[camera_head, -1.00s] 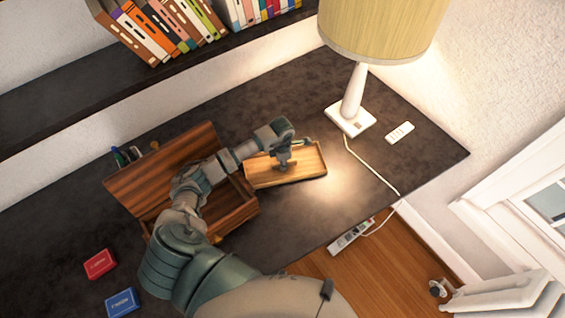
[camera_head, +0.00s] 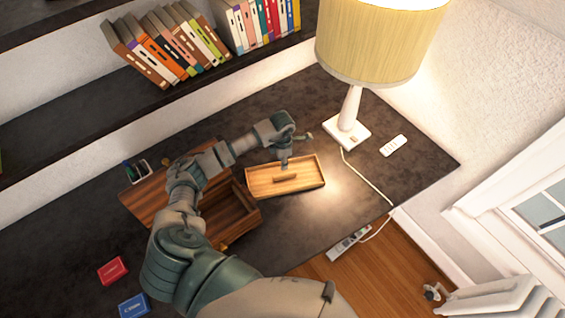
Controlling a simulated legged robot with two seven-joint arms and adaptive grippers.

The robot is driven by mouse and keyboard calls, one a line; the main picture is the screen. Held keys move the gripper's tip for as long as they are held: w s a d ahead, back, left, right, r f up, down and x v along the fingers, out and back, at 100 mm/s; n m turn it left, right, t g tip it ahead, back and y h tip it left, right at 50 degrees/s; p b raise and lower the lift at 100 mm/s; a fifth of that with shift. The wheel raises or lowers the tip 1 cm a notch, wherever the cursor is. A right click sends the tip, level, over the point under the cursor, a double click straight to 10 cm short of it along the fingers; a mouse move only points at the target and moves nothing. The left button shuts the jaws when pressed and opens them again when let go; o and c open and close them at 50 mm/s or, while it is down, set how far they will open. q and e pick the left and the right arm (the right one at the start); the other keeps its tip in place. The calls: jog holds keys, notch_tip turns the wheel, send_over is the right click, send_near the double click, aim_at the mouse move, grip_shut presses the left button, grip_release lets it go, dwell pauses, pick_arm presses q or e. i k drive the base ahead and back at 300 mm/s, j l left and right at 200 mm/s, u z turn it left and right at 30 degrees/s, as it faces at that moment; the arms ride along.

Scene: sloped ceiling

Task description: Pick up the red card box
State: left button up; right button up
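The red card box (camera_head: 113,270) lies flat on the dark desk at the lower left, with nothing covering it. My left gripper (camera_head: 285,162) is far to its right and farther back, over the light wooden tray-like piece (camera_head: 258,188). A small brown block (camera_head: 287,178) on that piece shows just below the gripper. The gripper is small and seen from above, so I cannot make out its finger opening. My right gripper is not in view.
A blue card box (camera_head: 133,305) lies just below the red one. An open wooden box (camera_head: 254,207) stands beneath my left arm. A lamp (camera_head: 348,125), its cord and a white remote (camera_head: 394,146) are at the right. The desk left of the wooden box is mostly clear.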

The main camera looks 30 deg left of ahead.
aim_at(118, 267)
jog(key=k+l, duration=1.2)
jog(key=k, duration=0.05)
